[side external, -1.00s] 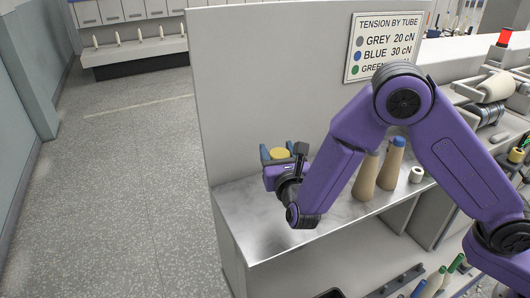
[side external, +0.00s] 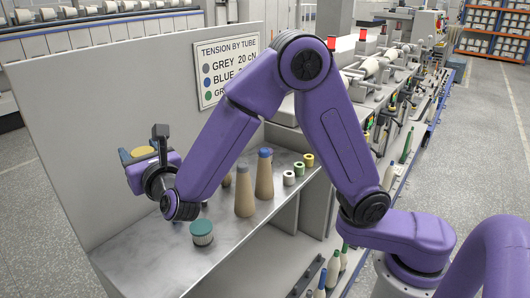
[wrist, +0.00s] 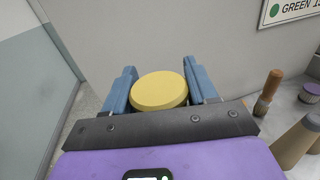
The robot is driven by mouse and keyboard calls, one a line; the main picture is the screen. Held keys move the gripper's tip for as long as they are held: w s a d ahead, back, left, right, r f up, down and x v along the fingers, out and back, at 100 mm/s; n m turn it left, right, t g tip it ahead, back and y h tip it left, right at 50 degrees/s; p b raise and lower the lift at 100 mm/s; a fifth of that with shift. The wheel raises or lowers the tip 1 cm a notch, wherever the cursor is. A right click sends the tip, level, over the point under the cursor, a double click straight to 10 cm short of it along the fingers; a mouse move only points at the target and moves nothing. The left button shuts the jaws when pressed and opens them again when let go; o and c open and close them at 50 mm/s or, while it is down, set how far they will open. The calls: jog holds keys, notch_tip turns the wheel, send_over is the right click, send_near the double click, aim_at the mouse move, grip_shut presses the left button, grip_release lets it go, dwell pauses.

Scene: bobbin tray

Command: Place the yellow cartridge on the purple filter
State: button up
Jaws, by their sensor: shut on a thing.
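The yellow cartridge (wrist: 160,91) is a round, flat-topped disc, held between the two blue fingers of my gripper (wrist: 160,84) in the wrist view. In the side external view, the cartridge (side external: 143,151) shows at the raised end of my gripper (side external: 138,155), in front of the grey panel and above the shelf. The purple filter (wrist: 312,91) stands at the right edge of the wrist view, well to the right of my gripper, with its purple top showing. I cannot make it out in the side external view, where my arm covers part of the shelf.
A green-topped filter (side external: 202,234) stands near the shelf's (side external: 150,262) front edge. Two tan cones (side external: 245,195) (side external: 264,177) and small spools (side external: 299,169) stand to the right. A brown-handled thing (wrist: 268,88) stands near the purple filter. The grey panel (side external: 90,120) rises behind.

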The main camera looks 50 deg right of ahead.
jog(key=w+d+m+g+h, duration=0.25)
jog(key=d+h, duration=0.25)
jog(key=d, duration=0.8)
jog(key=s+d+m+g+h, duration=0.3)
jog(key=d, duration=0.8)
jog(key=s+d+m+g+h, duration=0.2)
jog(key=d+m+g, duration=0.15)
jog(key=d, duration=0.85)
jog(key=s+d+m+g+h, duration=0.3)
jog(key=d+g, duration=0.1)
jog(key=d, duration=0.7)
jog(key=shift+w+d+f, duration=1.05)
jog(key=shift+w+f, duration=1.1)
jog(key=shift+f, duration=0.9)
jog(key=shift+w+d+f, duration=1.05)
jog(key=shift+w+f, duration=1.1)
jog(key=shift+f, duration=0.9)
jog(key=shift+w+d+f, duration=1.05)
jog(key=shift+w+f, duration=1.1)
jog(key=shift+f, duration=0.9)
jog(key=shift+f, duration=0.15)
